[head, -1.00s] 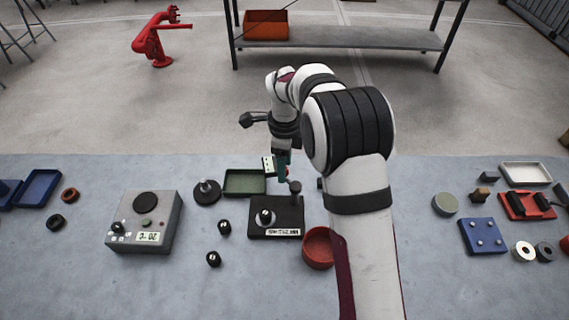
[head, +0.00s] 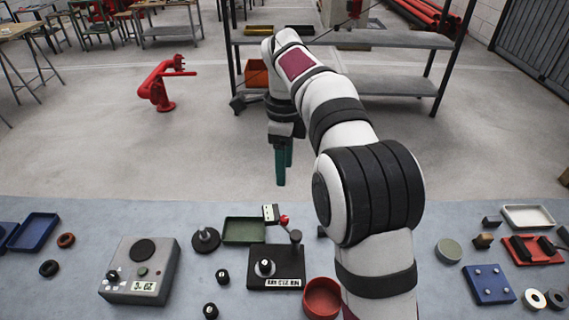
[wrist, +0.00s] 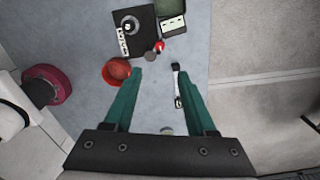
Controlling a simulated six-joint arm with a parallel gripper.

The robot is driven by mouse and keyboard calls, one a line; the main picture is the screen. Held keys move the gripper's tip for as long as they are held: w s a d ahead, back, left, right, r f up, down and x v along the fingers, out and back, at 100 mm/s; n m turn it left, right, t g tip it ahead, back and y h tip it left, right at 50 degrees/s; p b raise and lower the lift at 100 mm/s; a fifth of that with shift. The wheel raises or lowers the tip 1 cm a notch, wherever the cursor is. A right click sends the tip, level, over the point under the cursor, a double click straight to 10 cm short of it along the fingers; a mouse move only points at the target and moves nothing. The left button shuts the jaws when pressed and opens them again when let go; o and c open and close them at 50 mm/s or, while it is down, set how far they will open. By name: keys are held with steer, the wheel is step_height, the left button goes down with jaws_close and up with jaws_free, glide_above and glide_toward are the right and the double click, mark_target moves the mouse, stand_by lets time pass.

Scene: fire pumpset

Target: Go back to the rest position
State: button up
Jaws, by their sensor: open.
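My gripper (head: 283,165) has two teal fingers that point down. In the head view it is raised above the far edge of the table, clear of everything on it. In the wrist view my gripper (wrist: 158,95) has its fingers spread apart with nothing between them. Below it in that view lie the grey-blue table top (wrist: 185,60), a black box with a knob (wrist: 134,32) and a red bowl (wrist: 116,71). A slim dark and white item (wrist: 178,85) shows near the right finger and is too small to name.
On the table stand a grey box with a dial (head: 140,272), a green tray (head: 244,231), the black box (head: 276,268), the red bowl (head: 322,298) and a blue block (head: 488,284). A shelf rack (head: 385,85) and a red robot arm (head: 160,85) stand behind. The air around my gripper is clear.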

steer(key=s+d+n+y, duration=0.1)
steer(key=s+d+n, duration=0.3)
steer(key=s, duration=0.7)
steer(key=s+d+n, duration=0.2)
steer(key=s+n, duration=0.4)
steer(key=s, duration=0.5)
steer(key=s+f+n, duration=0.5)
steer(key=s, duration=0.6)
steer(key=shift+d+f+y, duration=0.2)
steer(key=shift+d+y, duration=0.2)
steer(key=shift+d, duration=0.05)
